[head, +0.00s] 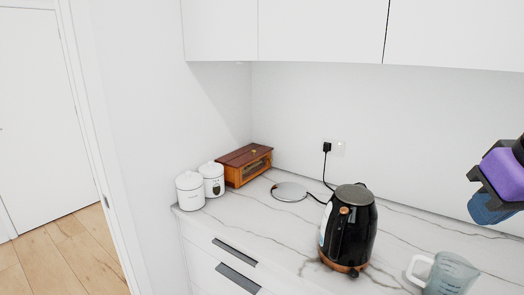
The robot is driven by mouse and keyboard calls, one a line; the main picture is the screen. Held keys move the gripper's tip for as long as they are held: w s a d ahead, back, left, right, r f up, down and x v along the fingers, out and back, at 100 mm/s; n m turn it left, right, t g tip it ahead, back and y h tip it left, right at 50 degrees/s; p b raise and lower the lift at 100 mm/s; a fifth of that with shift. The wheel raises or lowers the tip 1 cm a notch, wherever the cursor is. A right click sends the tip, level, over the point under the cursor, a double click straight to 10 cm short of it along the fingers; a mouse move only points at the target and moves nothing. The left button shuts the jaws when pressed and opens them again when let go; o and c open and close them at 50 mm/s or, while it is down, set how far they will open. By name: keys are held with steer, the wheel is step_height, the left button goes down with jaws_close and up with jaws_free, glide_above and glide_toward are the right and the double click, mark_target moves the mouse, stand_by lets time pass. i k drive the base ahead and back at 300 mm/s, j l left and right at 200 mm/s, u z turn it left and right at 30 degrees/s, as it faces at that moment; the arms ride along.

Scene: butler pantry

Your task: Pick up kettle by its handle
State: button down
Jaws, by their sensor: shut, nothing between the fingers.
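The kettle (357,238) is glossy black with copper-coloured trim and a dark lid. It stands upright on the marble counter right of the picture's middle. Its black handle (340,232) is on the near side, facing me. My gripper (487,208) shows partly at the right edge, with purple, black and blue parts. It is shut and empty, held in the air above the counter, right of the kettle and apart from it. The rest of the arm is out of frame.
A round kettle base (289,191) with a black cord lies behind left of the kettle. A clear measuring jug (452,275) stands at its front right. Two white canisters (190,191) and a wooden box (244,166) are at the left. White cupboards (320,30) hang above.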

mark_target(346, 241)
steer(key=j, duration=1.3)
steer(key=z, duration=0.05)
